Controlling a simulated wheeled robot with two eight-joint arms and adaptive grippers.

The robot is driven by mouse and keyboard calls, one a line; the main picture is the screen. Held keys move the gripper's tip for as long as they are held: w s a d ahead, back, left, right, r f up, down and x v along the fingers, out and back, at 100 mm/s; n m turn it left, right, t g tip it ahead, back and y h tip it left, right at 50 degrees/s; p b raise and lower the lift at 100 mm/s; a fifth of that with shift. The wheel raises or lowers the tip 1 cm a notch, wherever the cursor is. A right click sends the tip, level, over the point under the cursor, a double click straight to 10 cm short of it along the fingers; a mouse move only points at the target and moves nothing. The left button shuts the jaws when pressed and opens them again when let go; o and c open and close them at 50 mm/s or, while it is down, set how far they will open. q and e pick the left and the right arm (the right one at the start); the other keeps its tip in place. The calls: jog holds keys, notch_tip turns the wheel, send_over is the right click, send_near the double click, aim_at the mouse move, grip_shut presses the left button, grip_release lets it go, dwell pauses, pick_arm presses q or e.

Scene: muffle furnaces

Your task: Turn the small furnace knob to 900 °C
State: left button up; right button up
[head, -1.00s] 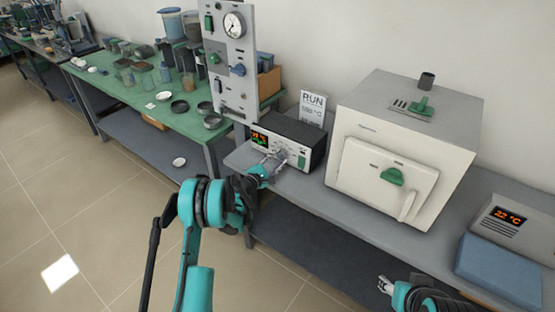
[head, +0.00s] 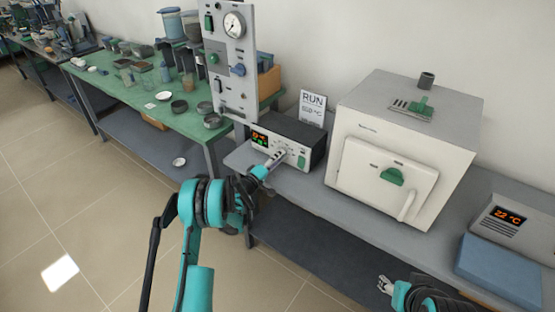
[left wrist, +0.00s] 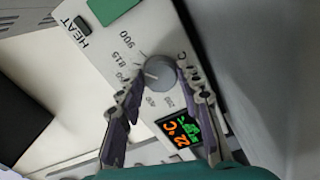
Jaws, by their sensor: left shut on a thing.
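The small furnace knob (left wrist: 159,73) is a round grey dial on the pale front panel of the control box (head: 310,157). The left wrist view shows printed marks around it, including 815 and 900. A pale pointer line on the knob faces the left side of that view, short of 900; its exact value is unclear. My left gripper (head: 282,153) is shut on the knob, one finger on each side in the left wrist view (left wrist: 164,80). In the head view it hides the knob. My right gripper (head: 384,284) is low at the right, away from the box; its opening is unclear.
The box's display (left wrist: 179,133) reads 22 °C in orange, with green digits beside it. A RUN card (head: 312,107) stands behind the box. A white furnace (head: 385,165) stands to its right, and an upright gauge panel (head: 230,70) to its left.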

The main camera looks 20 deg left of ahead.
pick_arm(q)
jog(key=m, duration=0.4)
jog(key=shift+m, duration=0.4)
dwell(0.4)
jog(key=o, duration=1.2)
jog(key=shift+f, duration=0.1)
jog(key=shift+c, duration=0.2)
jog(key=shift+s, duration=0.15)
jog(key=v, duration=1.1)
jog(key=shift+s+a, duration=0.15)
jog(key=shift+s, duration=0.25)
